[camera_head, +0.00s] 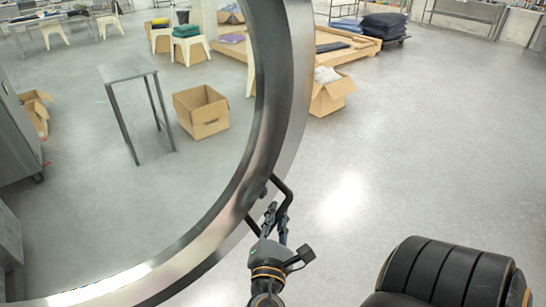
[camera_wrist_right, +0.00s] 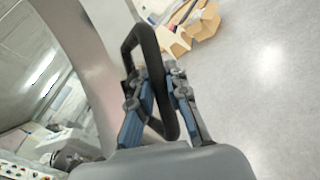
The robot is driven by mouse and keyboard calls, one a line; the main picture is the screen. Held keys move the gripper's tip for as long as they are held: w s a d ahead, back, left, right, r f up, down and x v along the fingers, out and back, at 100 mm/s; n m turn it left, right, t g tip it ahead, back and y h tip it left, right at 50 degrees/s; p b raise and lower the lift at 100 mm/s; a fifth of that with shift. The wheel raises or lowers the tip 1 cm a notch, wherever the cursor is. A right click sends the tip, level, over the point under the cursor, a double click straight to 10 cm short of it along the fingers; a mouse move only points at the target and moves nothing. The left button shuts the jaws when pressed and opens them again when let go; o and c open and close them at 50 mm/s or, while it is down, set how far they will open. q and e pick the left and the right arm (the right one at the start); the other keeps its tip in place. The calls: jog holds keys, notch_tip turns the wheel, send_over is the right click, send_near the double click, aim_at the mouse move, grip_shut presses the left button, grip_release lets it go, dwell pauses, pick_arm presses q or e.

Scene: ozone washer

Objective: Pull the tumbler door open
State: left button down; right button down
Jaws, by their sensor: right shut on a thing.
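The tumbler door (camera_head: 285,110) is a large round metal ring with an open or see-through middle, filling the left half of the head view. Its black handle (camera_head: 284,190) sticks out from the lower right of the rim. My right gripper (camera_head: 275,214) is shut on this handle. In the right wrist view the black handle loop (camera_wrist_right: 150,60) passes between the fingers of the right gripper (camera_wrist_right: 157,80), and the metal rim (camera_wrist_right: 85,60) runs beside it. My left gripper is not in view.
Through the ring I see a small metal table (camera_head: 128,70) and an open cardboard box (camera_head: 201,112). Another cardboard box (camera_head: 332,95) stands just right of the rim, near a wooden pallet (camera_head: 340,45) and stacked dark cushions (camera_head: 384,24). The floor at right is clear.

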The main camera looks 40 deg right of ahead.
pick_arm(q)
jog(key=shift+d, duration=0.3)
